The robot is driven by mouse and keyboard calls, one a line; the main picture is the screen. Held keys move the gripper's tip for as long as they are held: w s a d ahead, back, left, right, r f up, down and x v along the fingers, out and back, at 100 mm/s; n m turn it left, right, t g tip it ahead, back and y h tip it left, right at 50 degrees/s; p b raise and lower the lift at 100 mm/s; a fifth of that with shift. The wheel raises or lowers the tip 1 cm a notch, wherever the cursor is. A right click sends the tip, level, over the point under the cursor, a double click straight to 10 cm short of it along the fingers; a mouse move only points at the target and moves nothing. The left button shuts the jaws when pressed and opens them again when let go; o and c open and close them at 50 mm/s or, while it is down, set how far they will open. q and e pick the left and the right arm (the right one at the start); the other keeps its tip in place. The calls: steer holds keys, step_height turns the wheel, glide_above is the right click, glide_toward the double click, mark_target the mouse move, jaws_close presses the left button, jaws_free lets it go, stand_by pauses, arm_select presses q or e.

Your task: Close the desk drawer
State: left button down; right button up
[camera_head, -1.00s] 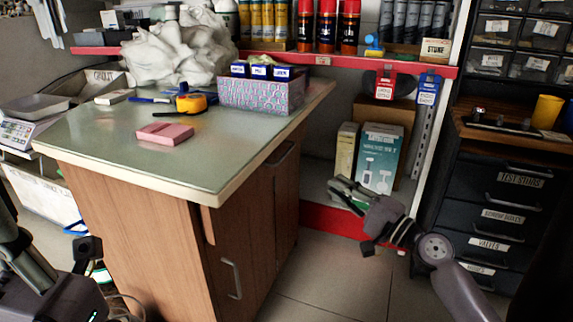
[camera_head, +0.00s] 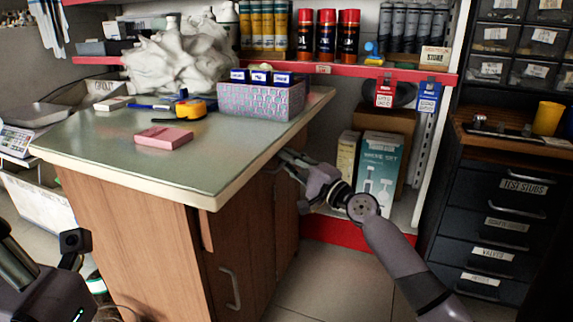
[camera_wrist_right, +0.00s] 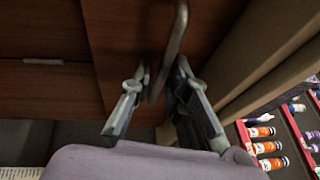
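The desk (camera_head: 130,235) has brown wooden fronts under a pale green top. A metal bar handle shows in the right wrist view (camera_wrist_right: 177,40), on a dark red-brown wooden front that I take for the drawer (camera_wrist_right: 135,40). My right gripper (camera_head: 284,158) is just under the desk top's right edge, at the far part of the fronts. In the wrist view its fingers (camera_wrist_right: 160,72) are apart, with the handle passing between them; contact is unclear. How far the drawer stands out cannot be told. Only part of my left arm shows at lower left, without fingertips.
A pink block (camera_head: 164,138), a tape measure (camera_head: 190,109) and a patterned box (camera_head: 262,98) are on the desk. Boxes (camera_head: 379,165) stand on the low shelf behind my right gripper. A dark drawer cabinet (camera_head: 490,215) stands at right. Floor (camera_head: 335,285) before the desk is clear.

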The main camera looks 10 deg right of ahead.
steer(key=shift+w+a, duration=0.25)
steer(key=shift+w, duration=0.15)
steer(key=shift+r, duration=0.1)
jaws_close()
stand_by(0.4)
